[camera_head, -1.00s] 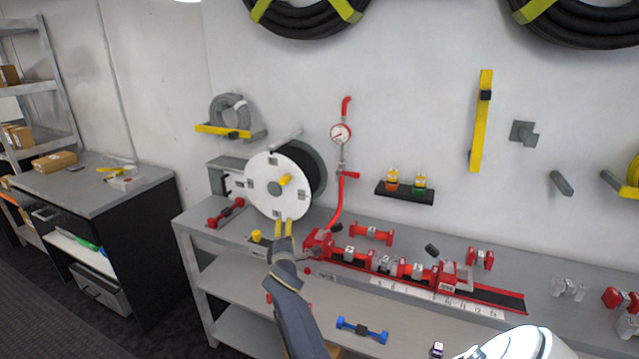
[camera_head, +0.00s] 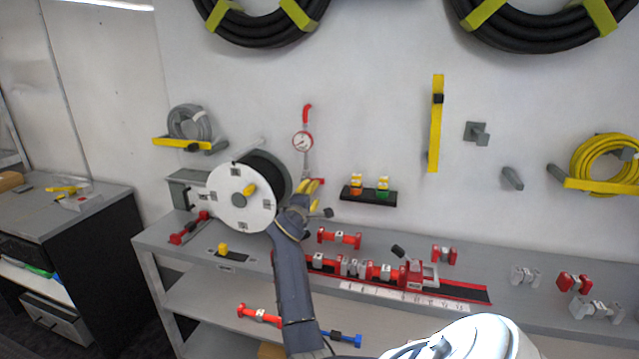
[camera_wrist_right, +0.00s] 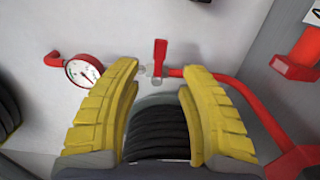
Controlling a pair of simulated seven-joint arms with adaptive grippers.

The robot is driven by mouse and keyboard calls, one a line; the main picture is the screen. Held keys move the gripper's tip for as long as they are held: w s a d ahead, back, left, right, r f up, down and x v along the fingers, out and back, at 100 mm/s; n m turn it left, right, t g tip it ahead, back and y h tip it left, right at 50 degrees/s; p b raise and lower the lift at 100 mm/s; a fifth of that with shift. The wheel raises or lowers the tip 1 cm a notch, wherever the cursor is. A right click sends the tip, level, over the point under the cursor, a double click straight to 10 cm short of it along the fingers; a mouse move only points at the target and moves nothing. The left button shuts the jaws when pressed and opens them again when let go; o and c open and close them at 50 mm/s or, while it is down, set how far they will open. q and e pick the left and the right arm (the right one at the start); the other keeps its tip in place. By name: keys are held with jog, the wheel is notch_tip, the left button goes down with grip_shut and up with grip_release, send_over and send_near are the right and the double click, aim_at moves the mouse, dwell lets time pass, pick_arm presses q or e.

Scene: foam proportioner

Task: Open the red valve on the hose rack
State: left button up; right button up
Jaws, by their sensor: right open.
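The red valve handle (camera_wrist_right: 160,56) stands out from a silver fitting (camera_wrist_right: 150,70) on the pipe between the pressure gauge (camera_wrist_right: 82,70) and the red hose (camera_wrist_right: 240,92). My right gripper (camera_wrist_right: 163,70) is open, its yellow fingers spread, with the handle showing just past and between the tips. I see no contact with it. In the head view the right gripper (camera_head: 312,187) is in front of the wall below the gauge (camera_head: 302,141); it hides the handle and most of the red hose. My left gripper is not in view.
A small shelf with two bottles (camera_head: 372,196) is to the right. Red fittings (camera_head: 340,238) lie on the bench below.

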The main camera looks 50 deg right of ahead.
aim_at(320, 180)
jog(key=x, duration=0.9)
jog(key=shift+w+d, duration=0.1)
jog(key=shift+d, duration=0.25)
grip_shut()
